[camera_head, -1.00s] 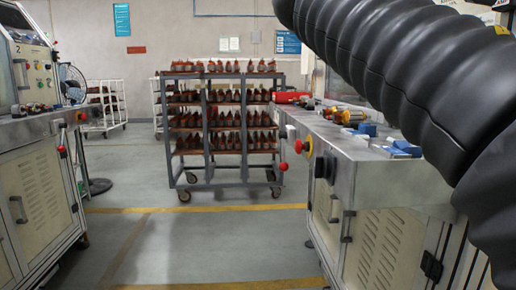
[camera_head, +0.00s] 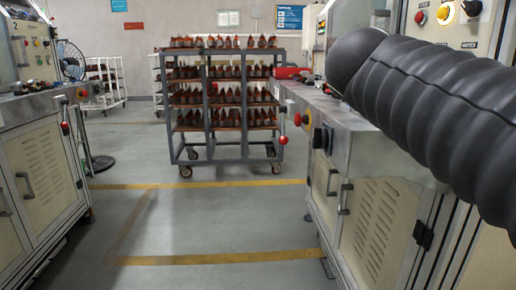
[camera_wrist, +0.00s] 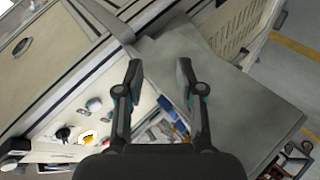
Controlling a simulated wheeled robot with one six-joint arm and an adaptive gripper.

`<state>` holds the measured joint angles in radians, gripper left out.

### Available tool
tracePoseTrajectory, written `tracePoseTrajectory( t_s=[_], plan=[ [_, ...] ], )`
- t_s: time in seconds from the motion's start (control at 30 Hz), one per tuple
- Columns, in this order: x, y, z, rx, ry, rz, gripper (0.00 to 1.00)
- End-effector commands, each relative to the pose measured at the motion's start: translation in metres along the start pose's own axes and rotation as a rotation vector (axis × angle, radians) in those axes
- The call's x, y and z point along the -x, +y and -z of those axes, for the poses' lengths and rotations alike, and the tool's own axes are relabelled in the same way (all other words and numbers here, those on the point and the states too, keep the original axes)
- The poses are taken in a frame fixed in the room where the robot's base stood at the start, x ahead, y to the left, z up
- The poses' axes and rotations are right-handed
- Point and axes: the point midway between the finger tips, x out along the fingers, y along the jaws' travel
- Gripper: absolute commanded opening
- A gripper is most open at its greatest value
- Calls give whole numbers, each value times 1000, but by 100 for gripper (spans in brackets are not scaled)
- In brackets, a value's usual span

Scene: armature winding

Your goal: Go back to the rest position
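My gripper (camera_wrist: 158,85) shows in the wrist view with its two black fingers spread apart. Nothing is between the fingertips. Behind and below the fingers is the grey bench top (camera_wrist: 238,100) of the machine, with blue and other small parts lying on it, partly hidden by the gripper. In the head view my black sleeved arm (camera_head: 440,115) reaches in from the right, in front of the right-hand machine. The gripper itself is not visible in the head view.
A grey rack cart (camera_head: 214,148) with several shelves of brown armatures stands ahead. The right machine cabinet (camera_head: 385,235) is close under my arm. Another machine cabinet (camera_head: 40,175) stands at left. The floor (camera_head: 200,218) between them is clear.

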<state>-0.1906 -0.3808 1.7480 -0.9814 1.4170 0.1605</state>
Motion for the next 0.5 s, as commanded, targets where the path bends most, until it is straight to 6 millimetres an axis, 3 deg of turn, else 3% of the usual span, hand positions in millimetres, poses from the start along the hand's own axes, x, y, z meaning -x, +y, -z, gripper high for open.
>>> tracePoseTrajectory(
  t_s=[0.1, 0.3, 0.4, 0.5],
  plan=[
    [-19, -64, -44, 26, -6, 207, 38],
    [-28, -172, -116, -22, -16, 545, 38],
    [-25, -217, -147, -82, -23, 683, 38],
    [-22, -249, -168, -146, -29, 782, 38]
  ],
)
